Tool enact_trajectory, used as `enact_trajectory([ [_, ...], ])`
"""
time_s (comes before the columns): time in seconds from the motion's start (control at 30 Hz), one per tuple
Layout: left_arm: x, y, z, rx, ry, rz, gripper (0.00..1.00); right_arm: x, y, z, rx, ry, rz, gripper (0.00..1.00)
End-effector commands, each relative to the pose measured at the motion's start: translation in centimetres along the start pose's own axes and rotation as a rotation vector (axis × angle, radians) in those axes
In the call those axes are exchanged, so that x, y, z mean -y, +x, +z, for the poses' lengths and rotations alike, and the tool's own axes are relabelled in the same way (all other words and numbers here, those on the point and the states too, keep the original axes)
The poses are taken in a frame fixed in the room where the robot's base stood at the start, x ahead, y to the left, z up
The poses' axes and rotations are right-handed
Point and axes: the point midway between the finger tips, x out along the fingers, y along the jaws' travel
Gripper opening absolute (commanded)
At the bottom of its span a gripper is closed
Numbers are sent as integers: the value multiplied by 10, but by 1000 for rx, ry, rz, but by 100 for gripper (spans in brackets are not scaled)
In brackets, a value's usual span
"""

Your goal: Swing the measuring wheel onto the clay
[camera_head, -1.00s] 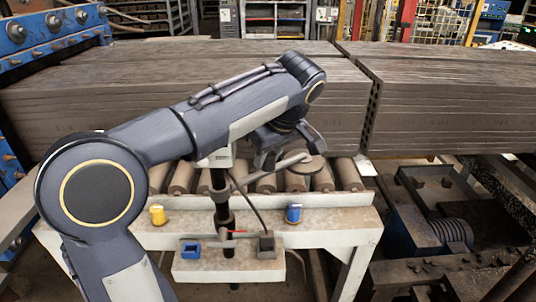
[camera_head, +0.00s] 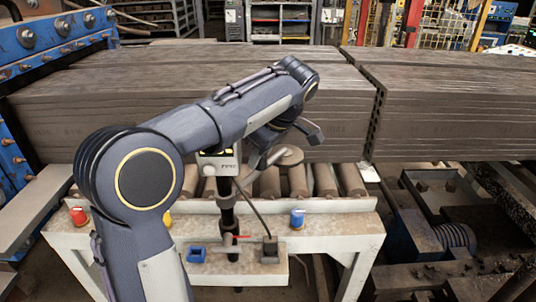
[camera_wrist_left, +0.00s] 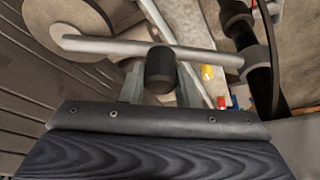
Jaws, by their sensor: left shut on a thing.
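The measuring wheel (camera_head: 291,156) is a flat grey-brown disc on the end of a thin metal arm (camera_head: 262,170), which reaches from a black post (camera_head: 226,192). The clay (camera_head: 345,125) is a long grey-brown ridged block behind it. The wheel appears close to the clay's lower front; contact cannot be told. My left gripper (camera_head: 273,143) is near the wheel. In the left wrist view it is shut on a black knob (camera_wrist_left: 160,70) on the metal arm, with the wheel (camera_wrist_left: 85,22) at upper left. My right gripper is not in view.
A row of rollers (camera_head: 325,180) lies below the clay on a pale bench (camera_head: 335,228). A red knob (camera_head: 78,216) and a blue knob (camera_head: 297,218) sit on the bench front. Dark machinery (camera_head: 425,225) stands at right.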

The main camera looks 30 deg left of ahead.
Motion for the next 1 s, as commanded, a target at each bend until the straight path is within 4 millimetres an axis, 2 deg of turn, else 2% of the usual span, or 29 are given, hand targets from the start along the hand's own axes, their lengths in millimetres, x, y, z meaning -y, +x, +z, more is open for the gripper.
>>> enact_trajectory([
  [0.2, 1, 6, -21, -2, -163, -69, 0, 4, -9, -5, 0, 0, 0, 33],
  [0.43, 4, 14, -36, -2, -296, -123, 0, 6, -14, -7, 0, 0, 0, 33],
  [1.0, 8, 19, -47, -1, -395, -162, 0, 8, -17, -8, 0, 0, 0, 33],
])
